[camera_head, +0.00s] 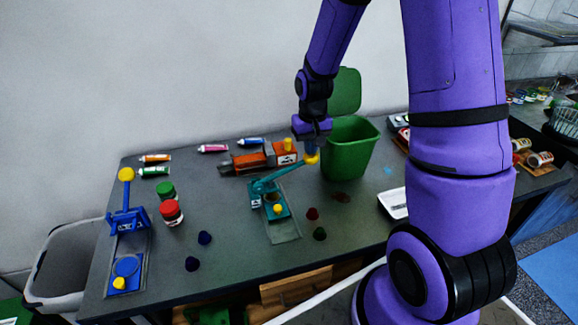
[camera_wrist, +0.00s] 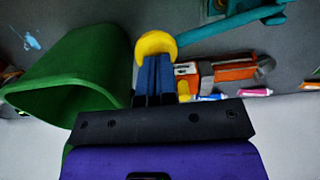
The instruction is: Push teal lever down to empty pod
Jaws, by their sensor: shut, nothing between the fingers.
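The teal lever (camera_head: 283,172) slants up to the right from its teal base (camera_head: 268,203) in the middle of the table. Its yellow knob (camera_head: 312,158) is at the raised end. In the wrist view the teal lever (camera_wrist: 232,24) runs off to the upper right and its yellow knob (camera_wrist: 155,46) is at my fingertips. My gripper (camera_head: 311,147) is shut with nothing between its fingers. Its tips are right at the knob, seemingly touching it. A yellow piece (camera_head: 278,209) shows on the teal base. I cannot make out the pod's contents.
A green bin (camera_head: 350,150) stands close to the right of my gripper. A blue lever station (camera_head: 128,220) and red and green jars (camera_head: 171,212) are on the left.

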